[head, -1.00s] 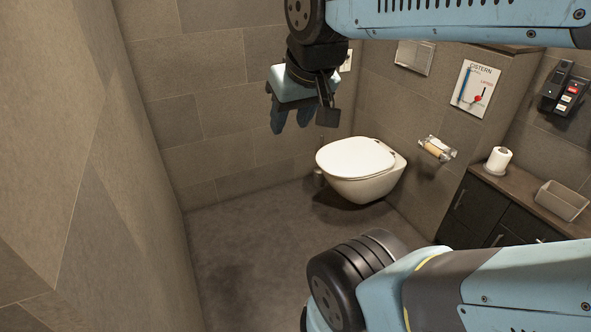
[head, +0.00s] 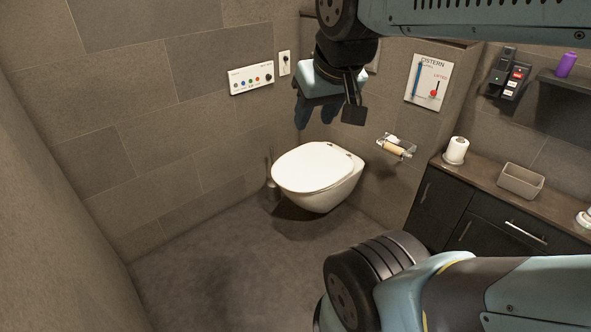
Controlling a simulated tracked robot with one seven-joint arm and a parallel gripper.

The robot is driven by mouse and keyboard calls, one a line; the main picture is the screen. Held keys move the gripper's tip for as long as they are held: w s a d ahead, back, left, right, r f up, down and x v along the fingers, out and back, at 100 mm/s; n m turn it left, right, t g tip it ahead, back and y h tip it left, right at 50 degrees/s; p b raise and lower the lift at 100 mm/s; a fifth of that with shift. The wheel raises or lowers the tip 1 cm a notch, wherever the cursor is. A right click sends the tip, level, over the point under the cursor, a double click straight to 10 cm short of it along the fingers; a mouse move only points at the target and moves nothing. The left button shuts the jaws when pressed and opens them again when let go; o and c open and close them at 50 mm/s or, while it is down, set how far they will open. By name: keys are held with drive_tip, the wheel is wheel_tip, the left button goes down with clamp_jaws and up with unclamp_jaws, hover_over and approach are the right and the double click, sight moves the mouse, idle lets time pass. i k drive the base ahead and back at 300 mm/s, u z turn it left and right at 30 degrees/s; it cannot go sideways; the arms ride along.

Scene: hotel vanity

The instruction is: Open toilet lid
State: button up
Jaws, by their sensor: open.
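The white toilet (head: 322,196) is mounted on the wall near the middle of the head view. Its lid (head: 312,167) is closed and lies flat on the bowl. My gripper (head: 330,112) hangs from my arm at the upper middle of the picture. In the picture it is above the toilet and does not touch it. Its fingers are open and nothing shows between them. Its true distance to the toilet is hard to judge.
A paper holder (head: 396,147) is on the wall right of the toilet. A dark cabinet (head: 468,212) with a counter carries a paper roll (head: 456,150) and a grey box (head: 521,181). A brush (head: 270,187) stands left of the toilet. The floor (head: 215,265) in front is clear.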

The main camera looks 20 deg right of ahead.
sight(312, 167)
drive_tip(key=z, duration=0.6)
drive_tip(key=i, duration=1.5)
drive_tip(key=u, duration=0.1)
